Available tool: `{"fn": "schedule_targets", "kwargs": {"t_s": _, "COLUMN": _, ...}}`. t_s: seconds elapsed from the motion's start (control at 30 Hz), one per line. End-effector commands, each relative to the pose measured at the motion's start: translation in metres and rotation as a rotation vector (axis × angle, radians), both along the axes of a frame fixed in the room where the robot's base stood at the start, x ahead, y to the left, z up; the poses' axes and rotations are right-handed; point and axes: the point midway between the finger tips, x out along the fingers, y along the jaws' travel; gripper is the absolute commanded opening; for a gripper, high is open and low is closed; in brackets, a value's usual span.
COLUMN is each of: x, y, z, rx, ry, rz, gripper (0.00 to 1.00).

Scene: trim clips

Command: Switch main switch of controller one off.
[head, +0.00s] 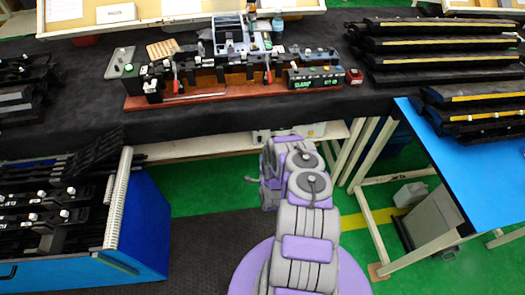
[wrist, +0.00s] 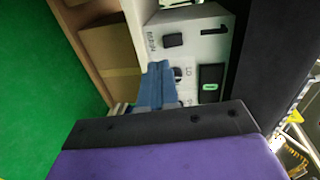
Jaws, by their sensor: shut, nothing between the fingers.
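Controller one (wrist: 205,22) is a pale box marked with a black "1" in the wrist view. Its face carries a black square part (wrist: 173,40) with small unclear lettering beside it, and a black part with a lit green mark (wrist: 209,87). A dark round part (wrist: 179,74) beside the letters "LO" is partly hidden by my fingers. I cannot tell for certain which part is the main switch. My gripper (wrist: 159,68), with blue-grey fingers, is shut and empty in front of the face; contact is unclear.
A cardboard box (wrist: 108,50) stands beside the controller. In the head view a dark-topped table (head: 70,115) carries a clip fixture on a red base (head: 200,99). A blue cart (head: 150,220) stands left, a blue-topped table (head: 445,165) right.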

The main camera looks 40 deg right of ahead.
Motion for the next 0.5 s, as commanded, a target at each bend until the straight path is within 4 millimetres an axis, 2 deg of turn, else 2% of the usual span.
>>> {"fn": "schedule_targets", "kwargs": {"t_s": 0.03, "x": -0.010, "y": 0.004, "z": 0.001, "rx": 0.004, "ry": 0.005, "rz": -0.002, "gripper": 0.00}}
{"fn": "schedule_targets", "kwargs": {"t_s": 0.2, "x": -0.033, "y": 0.018, "z": 0.001, "rx": 0.004, "ry": 0.002, "rz": -0.003, "gripper": 0.00}}
{"fn": "schedule_targets", "kwargs": {"t_s": 0.33, "x": -0.044, "y": 0.025, "z": 0.000, "rx": 0.005, "ry": 0.004, "rz": -0.003, "gripper": 0.00}}
{"fn": "schedule_targets", "kwargs": {"t_s": 0.5, "x": -0.048, "y": 0.029, "z": 0.001, "rx": 0.001, "ry": 0.000, "rz": -0.002, "gripper": 0.00}}
